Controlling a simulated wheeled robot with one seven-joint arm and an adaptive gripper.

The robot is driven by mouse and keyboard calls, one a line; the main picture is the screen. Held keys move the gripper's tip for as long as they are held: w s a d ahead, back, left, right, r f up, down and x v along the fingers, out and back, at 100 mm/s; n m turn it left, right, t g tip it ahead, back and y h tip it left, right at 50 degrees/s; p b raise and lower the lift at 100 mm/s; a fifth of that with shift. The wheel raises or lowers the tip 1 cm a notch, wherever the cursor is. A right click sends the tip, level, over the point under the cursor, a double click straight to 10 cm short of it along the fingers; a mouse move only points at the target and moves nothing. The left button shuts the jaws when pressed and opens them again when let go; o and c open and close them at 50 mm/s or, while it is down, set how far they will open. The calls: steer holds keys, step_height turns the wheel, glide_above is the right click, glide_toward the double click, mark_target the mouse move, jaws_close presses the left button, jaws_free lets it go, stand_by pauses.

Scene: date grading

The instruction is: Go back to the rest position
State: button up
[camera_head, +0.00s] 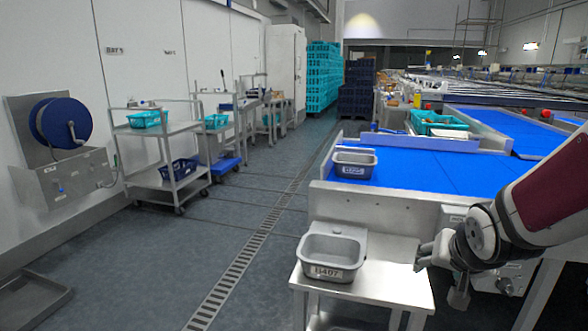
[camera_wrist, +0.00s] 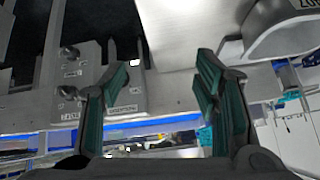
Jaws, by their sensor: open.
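My gripper (camera_head: 432,256) is at the right of the head view, beside the steel stand (camera_head: 385,285) and near the conveyor's end. In the wrist view my gripper (camera_wrist: 165,72) has its two dark green fingers apart, with nothing between them. Part of that tub (camera_wrist: 275,38) shows at the upper right of the wrist view. A second grey tub (camera_head: 354,171) stands on the blue conveyor belt (camera_head: 430,170).
Wheeled steel carts (camera_head: 165,130) with teal and dark crates line the left wall near a hose reel (camera_head: 62,122). Stacked teal crates (camera_head: 323,78) stand far back. The floor (camera_head: 150,260) between the carts and the stand is clear, with a drain grating (camera_head: 245,250).

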steer(key=s+a+r+n+g+y, duration=0.1)
steer(key=s+a+r+n, duration=0.3)
steer(key=s, duration=0.6)
steer(key=s+a+r+n+g+y, duration=0.1)
steer(key=s+a+r, duration=0.5)
steer(key=s, duration=0.5)
steer(key=s+d+f+g, duration=0.1)
steer(key=s+f+g, duration=0.35)
steer(key=s, duration=0.55)
step_height(320, 180, up, 22)
steer(key=t+p, duration=0.3)
steer(key=p, duration=1.7)
steer(key=shift+a+r, duration=0.1)
